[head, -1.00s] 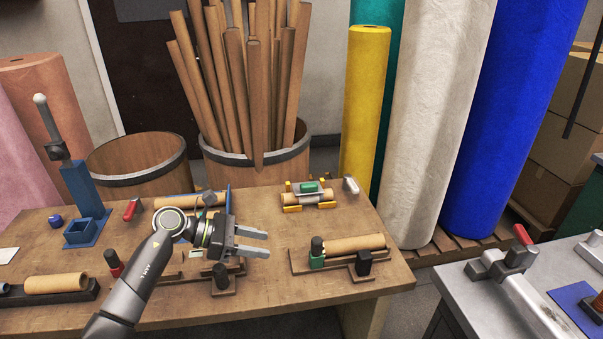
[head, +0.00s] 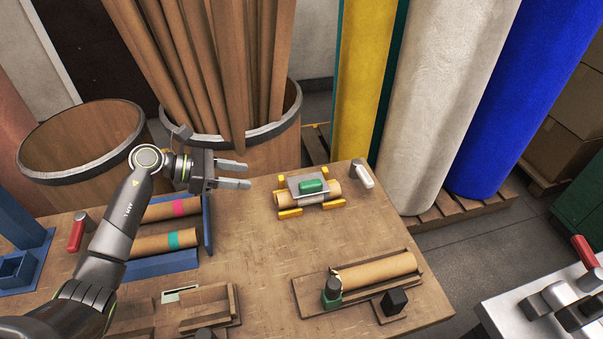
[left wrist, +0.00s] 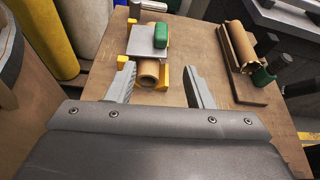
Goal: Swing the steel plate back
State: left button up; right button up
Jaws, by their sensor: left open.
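The steel plate (head: 298,184) is a small grey sheet with a green grip (head: 312,185) on it. It lies over a cardboard tube (head: 334,193) that rests in yellow holders (head: 290,213) on the table. In the left wrist view the plate (left wrist: 142,40) and green grip (left wrist: 160,35) are ahead of the fingers, with the tube's open end (left wrist: 149,70) facing me. My left gripper (head: 233,175) is open and empty, to the left of the plate and apart from it. Both its fingers show in the left wrist view (left wrist: 160,88). My right gripper is not in view.
A white-handled part (head: 362,174) stands right of the plate. A wooden cradle (head: 310,300) with a tube (head: 376,269) lies at the front right. A blue rack (head: 160,265) with two banded tubes is left. A barrel (head: 275,140) of long tubes stands behind the table edge.

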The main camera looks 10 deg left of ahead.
aim_at(304, 184)
pick_arm(q)
jog(key=p+x, duration=0.4)
jog(key=x, duration=1.2)
jog(key=shift+r, duration=0.1)
jog(key=shift+w+d+f, duration=0.15)
jog(key=shift+d+f, duration=0.15)
jog(key=shift+d, duration=0.25)
jog(key=c, duration=0.3)
grip_shut()
